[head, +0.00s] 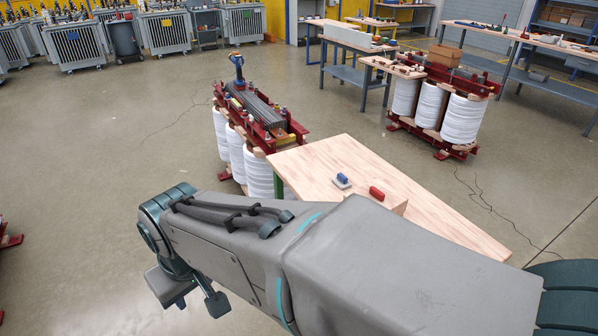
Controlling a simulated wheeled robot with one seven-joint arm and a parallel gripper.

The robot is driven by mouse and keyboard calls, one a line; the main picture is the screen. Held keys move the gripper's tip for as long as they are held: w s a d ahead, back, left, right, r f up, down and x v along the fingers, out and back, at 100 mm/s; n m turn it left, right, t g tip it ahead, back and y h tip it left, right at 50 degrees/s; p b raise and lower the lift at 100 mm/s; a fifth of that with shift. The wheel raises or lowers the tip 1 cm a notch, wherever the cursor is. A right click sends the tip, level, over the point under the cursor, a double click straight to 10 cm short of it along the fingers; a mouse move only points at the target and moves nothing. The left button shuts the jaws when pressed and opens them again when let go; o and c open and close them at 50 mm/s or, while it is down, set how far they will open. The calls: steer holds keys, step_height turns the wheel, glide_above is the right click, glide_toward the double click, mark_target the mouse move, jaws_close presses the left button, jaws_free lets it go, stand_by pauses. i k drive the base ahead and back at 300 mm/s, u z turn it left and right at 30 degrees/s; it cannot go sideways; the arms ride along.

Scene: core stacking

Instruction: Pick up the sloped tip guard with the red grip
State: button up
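The red grip (377,193) shows on the light wooden table (430,208), just beyond my arm. The guard under it is mostly hidden, so I cannot make out its slope. A guard with a blue grip (342,178) and a pale base stands to its left on the same table. My gripper (192,298) hangs at the lower left, off the table and well away from both guards. Its two fingers appear apart with nothing between them.
A transformer core (262,130) with white coils and red clamps stands against the table's left end. Another core (438,108) stands behind to the right. Workbenches (350,45) line the back. The floor at left is clear. My arm covers the table's near side.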

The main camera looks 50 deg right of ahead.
mark_target(381, 193)
steer(key=z, duration=0.5)
steer(key=i, duration=0.85)
steer(key=z, duration=1.3)
steer(key=i, duration=0.3)
steer(key=z, duration=0.15)
